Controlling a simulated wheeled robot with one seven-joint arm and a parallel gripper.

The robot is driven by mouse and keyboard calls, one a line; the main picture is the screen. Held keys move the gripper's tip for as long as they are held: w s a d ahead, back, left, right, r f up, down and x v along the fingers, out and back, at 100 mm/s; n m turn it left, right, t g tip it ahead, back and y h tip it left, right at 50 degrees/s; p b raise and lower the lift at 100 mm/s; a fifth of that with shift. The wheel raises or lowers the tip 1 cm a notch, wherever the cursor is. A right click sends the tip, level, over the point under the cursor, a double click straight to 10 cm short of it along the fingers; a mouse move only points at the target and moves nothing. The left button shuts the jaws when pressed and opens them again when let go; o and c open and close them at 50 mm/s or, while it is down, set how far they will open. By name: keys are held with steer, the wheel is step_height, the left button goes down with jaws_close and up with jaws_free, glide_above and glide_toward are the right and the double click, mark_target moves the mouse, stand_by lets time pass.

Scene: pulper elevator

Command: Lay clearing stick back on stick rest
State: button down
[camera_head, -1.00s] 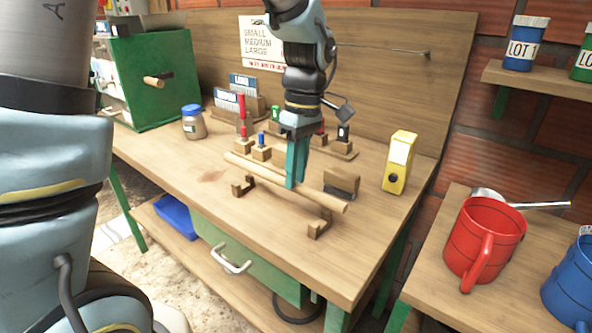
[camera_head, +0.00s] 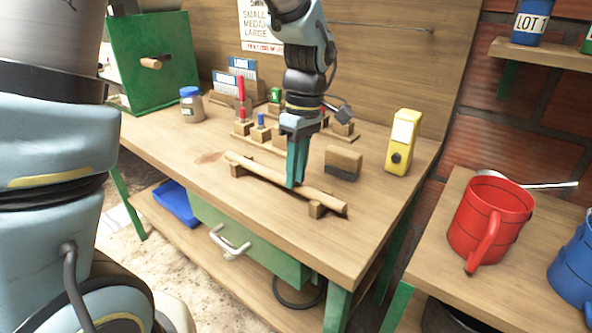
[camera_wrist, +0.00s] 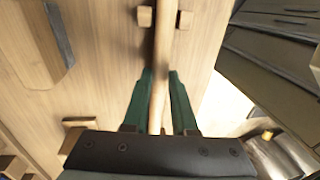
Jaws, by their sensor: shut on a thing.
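The clearing stick (camera_head: 325,199) is a long pale wooden rod near the front edge of the workbench. In the head view it lies along the stick rest, over its two small wooden blocks, one at the left (camera_head: 240,169) and one at the right (camera_head: 317,209). My gripper (camera_head: 293,184), with green fingers, points down and is shut on the stick near its middle. In the wrist view the stick (camera_wrist: 163,50) runs between the fingers (camera_wrist: 160,85) and passes between two small uprights of a rest block (camera_wrist: 184,20). Whether it bears fully on both blocks is hard to tell.
A wood-and-dark block (camera_head: 343,163) stands just behind the stick's right half. A yellow box (camera_head: 403,142) stands farther right. Stamps on holders (camera_head: 262,130) and a jar (camera_head: 192,104) are behind. A red mug (camera_head: 490,218) is on the right-hand table.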

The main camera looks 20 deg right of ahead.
stand_by(0.3)
steer(key=c, duration=0.6)
jaws_free()
steer(key=shift+c, duration=0.2)
step_height(320, 180, up, 11)
steer(key=d, duration=0.2)
steer(key=w+a+f+m, duration=0.1)
steer(key=a+f+m, duration=0.1)
steer(key=a, duration=0.8)
steer(key=w+a+f+m+t+h+p, duration=0.1)
steer(key=a+f, duration=0.3)
steer(key=a, duration=0.6)
steer(key=w+a+f+m+t+p, duration=0.1)
steer(key=w+a+f+m, duration=0.2)
steer(key=a, duration=0.7)
steer(key=shift+f+m+h, duration=0.25)
steer(key=shift+m+h, duration=0.15)
steer(key=shift+m, duration=0.1)
